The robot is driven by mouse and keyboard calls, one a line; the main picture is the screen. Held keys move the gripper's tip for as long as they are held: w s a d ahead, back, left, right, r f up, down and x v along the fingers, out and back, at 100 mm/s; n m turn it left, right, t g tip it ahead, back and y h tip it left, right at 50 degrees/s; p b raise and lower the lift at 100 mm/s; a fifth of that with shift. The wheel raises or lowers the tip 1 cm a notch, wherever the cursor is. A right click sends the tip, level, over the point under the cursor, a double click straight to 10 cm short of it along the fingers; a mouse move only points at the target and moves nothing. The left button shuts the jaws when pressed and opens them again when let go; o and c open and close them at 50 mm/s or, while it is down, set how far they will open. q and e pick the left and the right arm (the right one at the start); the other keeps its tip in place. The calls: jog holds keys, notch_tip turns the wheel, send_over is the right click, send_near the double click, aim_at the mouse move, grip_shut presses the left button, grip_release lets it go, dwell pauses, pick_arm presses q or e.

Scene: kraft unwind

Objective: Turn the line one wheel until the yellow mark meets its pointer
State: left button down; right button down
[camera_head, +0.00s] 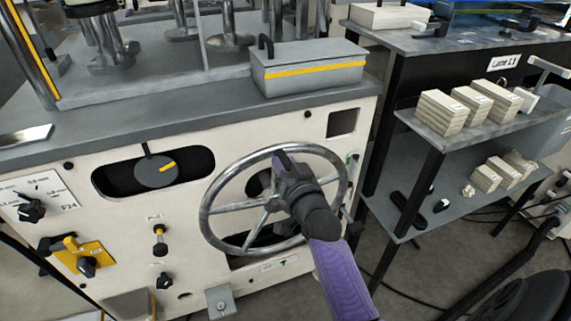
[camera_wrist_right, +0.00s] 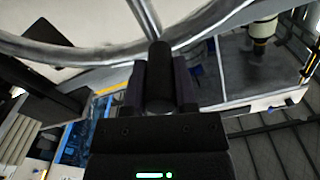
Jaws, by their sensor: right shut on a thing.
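The handwheel (camera_head: 213,195) is a bare metal ring with spokes on the cream machine front. My right gripper (camera_head: 284,170) is at the wheel's upper part, in front of it. In the right wrist view my right gripper (camera_wrist_right: 160,92) is shut on the wheel's dark handle (camera_wrist_right: 159,70), and the metal rim (camera_wrist_right: 90,52) crosses behind. Left of the wheel, a dark round dial (camera_head: 150,175) sits in a black slot. Its yellow mark (camera_head: 167,167) lies right of and below the black pointer (camera_head: 147,149), apart from it. My left gripper is not in view.
A grey box with a yellow stripe (camera_head: 308,73) stands on the machine top above the wheel. Black knobs and a yellow switch plate (camera_head: 92,252) are at lower left. A shelf with stacked blocks (camera_head: 440,113) stands to the right. Floor shows between machine and shelf.

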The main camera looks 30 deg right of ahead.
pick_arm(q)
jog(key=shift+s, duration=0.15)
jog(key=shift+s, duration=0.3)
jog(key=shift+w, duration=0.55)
